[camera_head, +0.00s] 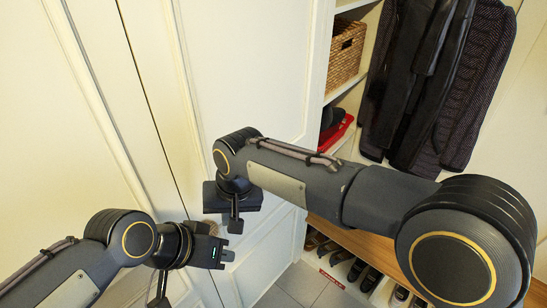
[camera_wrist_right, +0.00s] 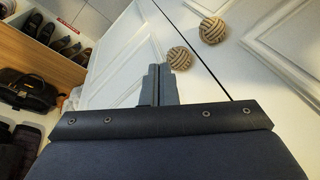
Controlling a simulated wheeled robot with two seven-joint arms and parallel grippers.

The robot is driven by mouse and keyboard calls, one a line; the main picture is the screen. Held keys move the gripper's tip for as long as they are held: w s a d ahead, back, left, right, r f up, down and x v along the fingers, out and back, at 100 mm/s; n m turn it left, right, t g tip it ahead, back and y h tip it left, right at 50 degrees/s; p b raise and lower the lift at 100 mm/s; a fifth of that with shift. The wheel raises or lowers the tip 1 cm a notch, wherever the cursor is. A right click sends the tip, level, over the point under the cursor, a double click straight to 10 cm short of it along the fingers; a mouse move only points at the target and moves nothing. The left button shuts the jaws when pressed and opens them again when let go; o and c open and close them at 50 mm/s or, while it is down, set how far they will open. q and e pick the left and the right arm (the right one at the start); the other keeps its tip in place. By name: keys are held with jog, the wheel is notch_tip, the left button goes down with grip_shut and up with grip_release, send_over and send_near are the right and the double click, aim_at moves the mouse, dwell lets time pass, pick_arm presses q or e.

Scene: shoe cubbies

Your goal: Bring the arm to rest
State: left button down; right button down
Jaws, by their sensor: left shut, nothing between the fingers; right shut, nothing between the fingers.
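My right arm reaches in from the right of the head view. Its gripper (camera_head: 236,225) hangs in front of a white panelled door (camera_head: 250,70), shut and empty. In the right wrist view the fingers of that gripper (camera_wrist_right: 158,82) are together with nothing between them, over the white doors. My left gripper (camera_head: 227,255) is just below the right one in the head view, shut and empty. The two grippers look close together; I cannot tell the gap in depth.
Two round woven knobs (camera_wrist_right: 213,30) (camera_wrist_right: 179,58) sit on the doors near my right fingers. An open closet at right holds dark clothes (camera_head: 430,80), a wicker basket (camera_head: 346,52) and rows of shoes (camera_head: 370,278). A black bag (camera_wrist_right: 28,91) shows in the right wrist view. Grey floor (camera_head: 305,288) is clear.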

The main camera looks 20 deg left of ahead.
jog(key=w+d+r+m+t+y+b, duration=0.1)
jog(key=w+d+r+m, duration=0.15)
jog(key=d, duration=1.15)
jog(key=w+d+r+m+t+y+b, duration=0.1)
jog(key=w+d+r, duration=0.15)
jog(key=d, duration=1.15)
jog(key=s+d+f+m+t+b, duration=0.1)
jog(key=s+d+f+m, duration=0.1)
jog(key=s+d, duration=0.5)
jog(key=s+d+f+m+t+h+b, duration=0.1)
jog(key=s+d+f, duration=0.4)
jog(key=d, duration=0.5)
jog(key=shift+s+f+m+t, duration=0.2)
jog(key=shift+s+m+t, duration=0.6)
jog(key=shift+s, duration=0.4)
